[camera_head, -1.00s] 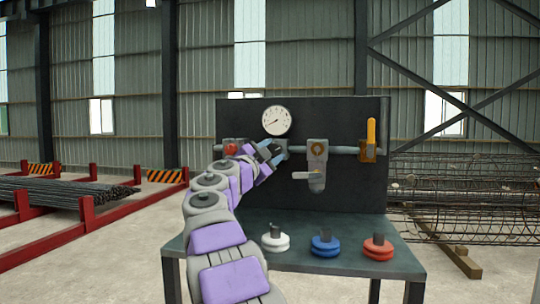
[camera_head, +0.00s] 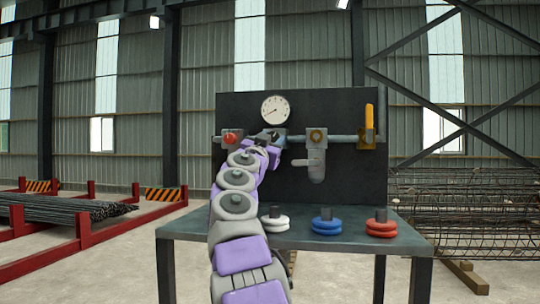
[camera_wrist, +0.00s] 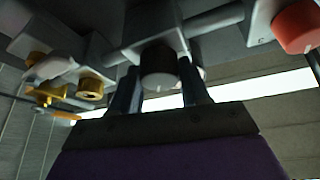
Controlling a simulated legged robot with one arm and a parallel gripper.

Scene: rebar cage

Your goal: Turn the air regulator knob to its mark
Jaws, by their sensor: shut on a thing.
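The black regulator knob (camera_wrist: 158,65) has a small white line on its face. It sits on a grey block on the pipe, under the round white gauge (camera_head: 275,109). My gripper (camera_wrist: 160,78) has one finger on each side of the knob and is shut on it. In the head view my gripper (camera_head: 272,138) and wrist largely hide the knob. A target mark on the regulator cannot be made out.
On the dark panel (camera_head: 345,103), a red knob (camera_head: 230,137) is left of my gripper. A grey lever valve (camera_head: 316,160) and a yellow-handled valve (camera_head: 369,125) are to its right. White (camera_head: 274,221), blue (camera_head: 326,223) and red (camera_head: 380,225) discs stand on the bench (camera_head: 190,226).

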